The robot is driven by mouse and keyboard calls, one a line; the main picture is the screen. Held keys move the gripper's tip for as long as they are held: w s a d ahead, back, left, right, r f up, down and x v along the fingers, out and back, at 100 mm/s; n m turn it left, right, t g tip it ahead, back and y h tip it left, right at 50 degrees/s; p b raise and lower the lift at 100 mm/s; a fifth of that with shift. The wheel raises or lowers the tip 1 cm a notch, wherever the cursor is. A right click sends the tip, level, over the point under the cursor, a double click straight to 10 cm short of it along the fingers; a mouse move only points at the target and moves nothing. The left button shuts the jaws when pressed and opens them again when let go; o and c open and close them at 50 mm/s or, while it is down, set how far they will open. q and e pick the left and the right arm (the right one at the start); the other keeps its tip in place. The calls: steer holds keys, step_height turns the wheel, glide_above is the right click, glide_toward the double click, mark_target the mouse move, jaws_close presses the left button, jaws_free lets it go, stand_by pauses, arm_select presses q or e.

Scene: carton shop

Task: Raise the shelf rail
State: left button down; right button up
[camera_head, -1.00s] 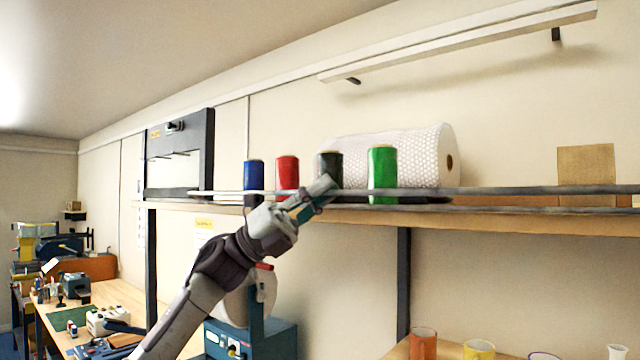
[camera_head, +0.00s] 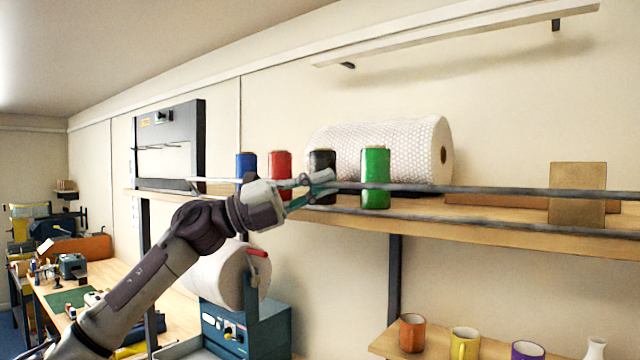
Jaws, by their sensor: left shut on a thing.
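The shelf rail (camera_head: 480,190) is a thin grey bar running along the front of the upper wooden shelf (camera_head: 480,228). My left gripper (camera_head: 318,186) is shut on the rail near the black spool. Its fingers hide part of the rail and of that spool. My right gripper is not in view.
A bubble-wrap roll (camera_head: 390,150) and a brown carton (camera_head: 577,194) are also on the shelf. Mugs (camera_head: 412,333) stand below at right.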

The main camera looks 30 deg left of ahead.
arm_select(q)
steer(key=c, duration=1.2)
jaws_free()
steer(key=shift+c, duration=0.2)
steer(key=shift+s+a+f, duration=0.1)
steer(key=shift+a+f, duration=0.1)
steer(key=shift+a, duration=0.05)
steer(key=v, duration=1.1)
steer(key=shift+s+a, duration=0.2)
steer(key=shift+w, duration=0.1)
